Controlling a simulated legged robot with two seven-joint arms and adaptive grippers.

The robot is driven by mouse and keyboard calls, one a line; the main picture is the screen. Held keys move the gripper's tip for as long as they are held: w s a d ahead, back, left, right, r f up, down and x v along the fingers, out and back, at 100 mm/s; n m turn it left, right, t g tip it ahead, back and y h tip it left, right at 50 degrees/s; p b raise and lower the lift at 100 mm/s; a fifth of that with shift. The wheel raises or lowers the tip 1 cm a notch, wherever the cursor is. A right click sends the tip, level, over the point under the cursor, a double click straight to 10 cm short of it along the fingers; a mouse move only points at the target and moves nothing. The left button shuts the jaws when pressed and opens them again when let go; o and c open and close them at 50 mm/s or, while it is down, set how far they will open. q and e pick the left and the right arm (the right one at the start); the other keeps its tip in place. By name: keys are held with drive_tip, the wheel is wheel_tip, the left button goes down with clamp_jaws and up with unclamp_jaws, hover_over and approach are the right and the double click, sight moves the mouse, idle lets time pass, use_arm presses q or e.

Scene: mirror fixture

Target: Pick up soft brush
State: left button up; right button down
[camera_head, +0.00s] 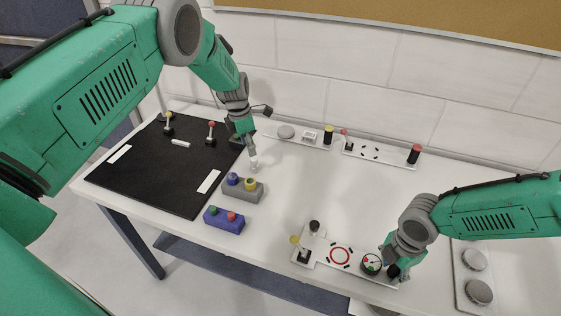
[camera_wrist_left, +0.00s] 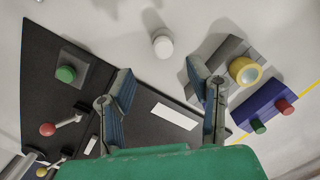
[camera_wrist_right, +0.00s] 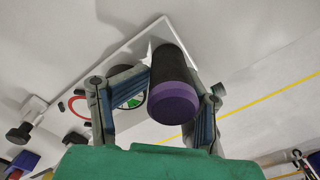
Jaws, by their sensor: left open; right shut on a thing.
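My right gripper (camera_wrist_right: 155,90) is shut on a black cylinder with a purple end (camera_wrist_right: 173,95), which looks like a brush or its handle. The cylinder stands between the fingers in the right wrist view. In the head view, my right gripper (camera_head: 393,270) is at the right end of a white plate, beside a round gauge (camera_head: 371,263), and mostly hides the cylinder. No label confirms it as the soft brush. My left gripper (camera_wrist_left: 160,80) is open and empty. It hangs above the table near a small white cylinder (camera_wrist_left: 162,45), also in the head view (camera_head: 253,162).
A black mat (camera_head: 150,180) with small levers lies left. A grey button box (camera_head: 243,194) and a blue one (camera_head: 224,220) stand beside it. Black cylinders topped yellow (camera_head: 328,134) and red (camera_head: 414,154) stand at the back. The table's middle is clear.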

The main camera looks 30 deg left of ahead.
sight(253, 158)
use_arm(q)
drive_tip(key=f, duration=0.4)
drive_tip(key=d+f, duration=0.1)
drive_tip(key=f, duration=0.1)
drive_tip(key=shift+w+f, duration=0.15)
drive_tip(key=shift+w, duration=0.25)
clamp_jaws()
